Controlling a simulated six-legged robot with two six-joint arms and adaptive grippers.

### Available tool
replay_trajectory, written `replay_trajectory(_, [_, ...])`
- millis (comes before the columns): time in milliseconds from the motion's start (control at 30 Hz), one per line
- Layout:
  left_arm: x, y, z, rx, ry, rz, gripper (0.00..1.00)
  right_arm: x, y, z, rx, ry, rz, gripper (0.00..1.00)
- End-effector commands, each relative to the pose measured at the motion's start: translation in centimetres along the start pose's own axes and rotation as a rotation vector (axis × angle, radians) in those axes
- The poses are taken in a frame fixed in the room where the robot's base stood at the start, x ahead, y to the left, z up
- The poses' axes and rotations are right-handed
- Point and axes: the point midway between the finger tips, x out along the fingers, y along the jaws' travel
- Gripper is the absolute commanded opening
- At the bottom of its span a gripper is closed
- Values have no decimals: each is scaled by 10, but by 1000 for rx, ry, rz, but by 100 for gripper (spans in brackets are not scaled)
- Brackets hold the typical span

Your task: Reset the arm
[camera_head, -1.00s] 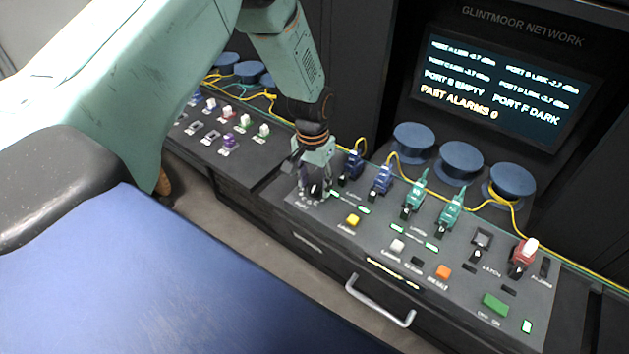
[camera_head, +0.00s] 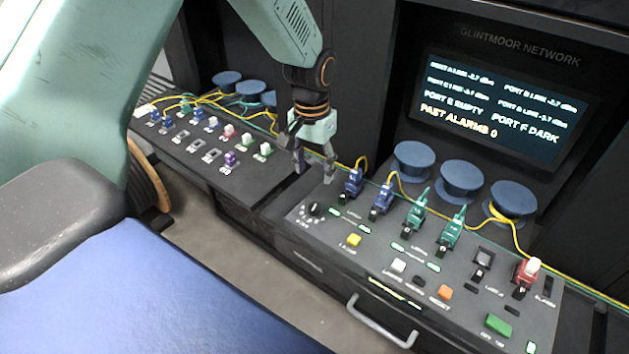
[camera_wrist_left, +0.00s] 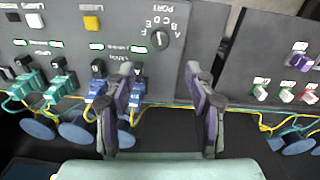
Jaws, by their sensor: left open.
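My left gripper (camera_head: 314,172) is open and empty. It hangs above the far left corner of the control panel (camera_head: 330,262), close to the nearest blue connector (camera_head: 352,184). In the left wrist view the open fingers (camera_wrist_left: 160,112) stand either side of a gap, with blue connectors (camera_wrist_left: 96,96) beside and behind the left finger. The black rotary port knob (camera_head: 316,209) is in plain view in front of the gripper, and it also shows in the left wrist view (camera_wrist_left: 162,39). My right gripper is not in view.
A second panel (camera_head: 262,174) with several small plugs lies to the left across a gap. Blue spools (camera_head: 414,160) and yellow fibre run behind the connectors. A screen (camera_head: 500,95) reads port E empty, port F dark. A drawer handle (camera_head: 380,326) juts from the front.

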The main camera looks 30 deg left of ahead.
Motion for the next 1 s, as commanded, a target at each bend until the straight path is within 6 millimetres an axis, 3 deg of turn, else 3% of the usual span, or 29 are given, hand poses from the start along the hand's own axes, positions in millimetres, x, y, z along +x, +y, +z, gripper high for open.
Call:
replay_trajectory(200, [-12, 0, 0, 0, -1, 0, 55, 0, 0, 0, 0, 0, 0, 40])
replay_trajectory(733, [-8, 1, 2, 1, -2, 1, 55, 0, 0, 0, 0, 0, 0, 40])
replay_trajectory(867, [26, 14, 23, 8, -12, 12, 55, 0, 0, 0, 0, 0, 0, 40])
replay_trajectory(1000, [86, 37, 71, 14, -16, 31, 55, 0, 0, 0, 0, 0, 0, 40])
